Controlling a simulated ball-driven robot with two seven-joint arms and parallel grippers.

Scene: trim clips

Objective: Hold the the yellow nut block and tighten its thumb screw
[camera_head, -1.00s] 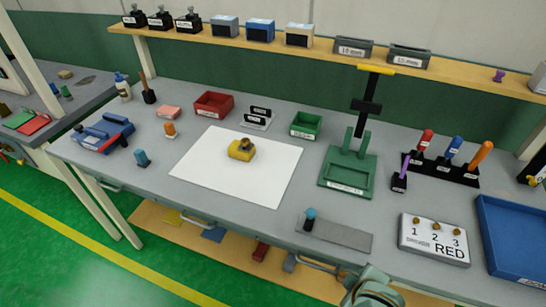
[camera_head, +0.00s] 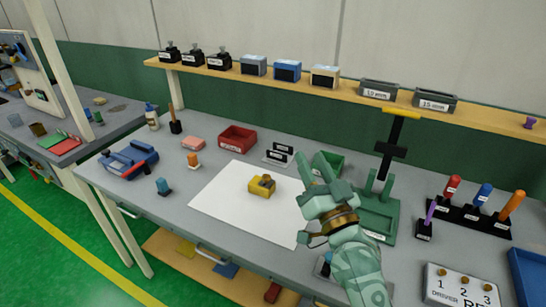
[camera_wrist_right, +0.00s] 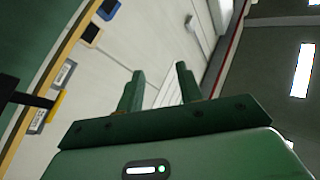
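The yellow nut block (camera_head: 260,188) sits on the white sheet (camera_head: 225,205) in the middle of the bench. Its thumb screw (camera_head: 267,178), small and brownish, stands on top of the block. My right gripper (camera_head: 314,167) is raised over the bench, to the right of the block and apart from it. Its two fingers are spread with nothing between them; the right wrist view also shows the fingers (camera_wrist_right: 159,88) apart and empty, pointing towards the wall and shelf. My left gripper is not in view.
A green press-like stand (camera_head: 380,215) is right of my right arm. A green bin (camera_head: 328,160) is partly hidden behind my right gripper. A red bin (camera_head: 237,138), a blue vise (camera_head: 128,158) and a screwdriver rack (camera_head: 470,215) stand around the sheet. The sheet's left part is clear.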

